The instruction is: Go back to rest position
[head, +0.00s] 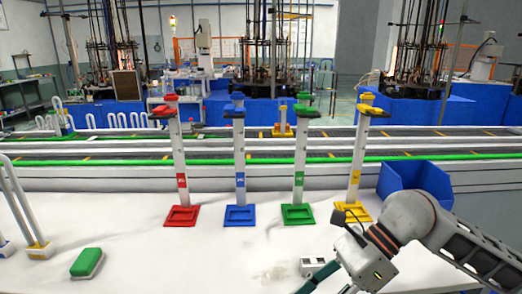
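My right arm comes in from the right, and its gripper (352,284) is at the bottom edge, low over the white table (140,225). A dark teal bar (318,277) shows at the gripper's left; I cannot tell whether it is a finger or something held. The gripper is partly cut off by the frame. A small white block with dark openings (313,266) lies just beyond the bar. My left gripper is not in view.
Red (181,215), blue (239,215), green (298,213) and yellow (358,212) based stands rise upright across the table. A blue bin (412,178) is behind my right arm. A green-topped block (87,262) and bent white tubes (22,205) are at left. Conveyors (110,154) run behind.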

